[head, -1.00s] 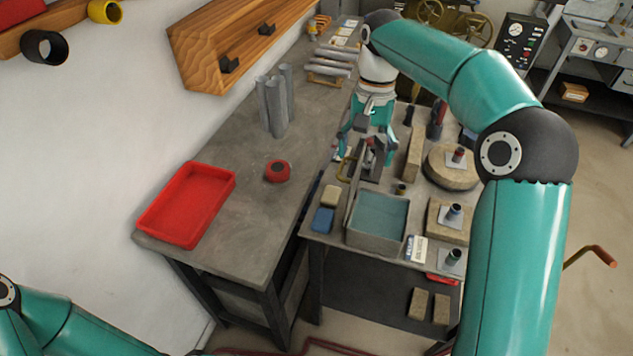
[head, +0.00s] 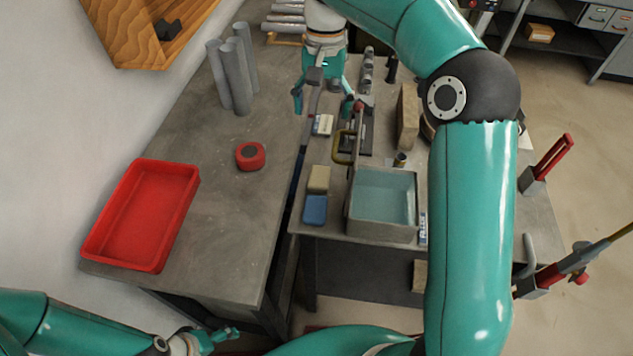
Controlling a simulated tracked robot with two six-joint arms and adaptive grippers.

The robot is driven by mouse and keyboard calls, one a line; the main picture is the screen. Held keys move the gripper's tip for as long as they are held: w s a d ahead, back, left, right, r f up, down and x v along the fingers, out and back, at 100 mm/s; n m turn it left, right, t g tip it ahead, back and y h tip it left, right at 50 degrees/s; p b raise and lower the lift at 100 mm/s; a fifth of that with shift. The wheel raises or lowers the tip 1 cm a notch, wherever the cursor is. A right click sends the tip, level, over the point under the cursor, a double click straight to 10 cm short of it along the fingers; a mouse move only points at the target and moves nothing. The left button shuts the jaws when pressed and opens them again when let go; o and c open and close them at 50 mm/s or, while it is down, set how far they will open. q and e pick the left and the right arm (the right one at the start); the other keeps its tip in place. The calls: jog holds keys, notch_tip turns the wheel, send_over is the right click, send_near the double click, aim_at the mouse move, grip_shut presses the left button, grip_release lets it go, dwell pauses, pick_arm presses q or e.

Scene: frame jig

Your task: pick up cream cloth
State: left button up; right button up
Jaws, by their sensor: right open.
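The cream cloth (head: 318,179) is a small folded pad near the left edge of the right-hand workbench. It lies just behind a similar blue cloth (head: 315,211) and left of a grey open bin. My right gripper (head: 322,112) is open and points down over the bench, behind the cloth and apart from it. Its two teal fingers are spread, with nothing visible held between them. My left gripper (head: 216,337) is low in the picture, in front of the benches and far from the cloth. Its jaw opening is not clear.
The grey bin (head: 352,221) has a blue-green interior. A clamp with a yellow handle (head: 341,149) stands behind the cloth. A red tray (head: 101,245), a red tape roll (head: 250,156) and upright grey tubes (head: 231,80) are on the left bench, with bare surface between them.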

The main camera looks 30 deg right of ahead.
notch_tip(320, 180, down, 2)
jog(key=b, duration=0.1)
send_over(319, 176)
jog(key=w, duration=0.1)
jog(key=f, duration=0.7)
jog(key=d+f, duration=0.1)
jog(key=f, duration=0.2)
jog(key=shift+w+f, duration=0.15)
jog(key=shift+f, duration=0.1)
jog(key=shift+s+a+f, duration=0.15)
jog(key=shift+s+f, duration=0.05)
jog(key=shift+f, duration=0.7)
jog(key=shift+s+a+f, duration=0.1)
jog(key=shift+s+f, duration=0.05)
jog(key=shift+f, duration=0.7)
jog(key=shift+s+a+f, duration=0.15)
jog(key=shift+s+f, duration=0.05)
jog(key=shift+f, duration=0.7)
jog(key=c, duration=1)
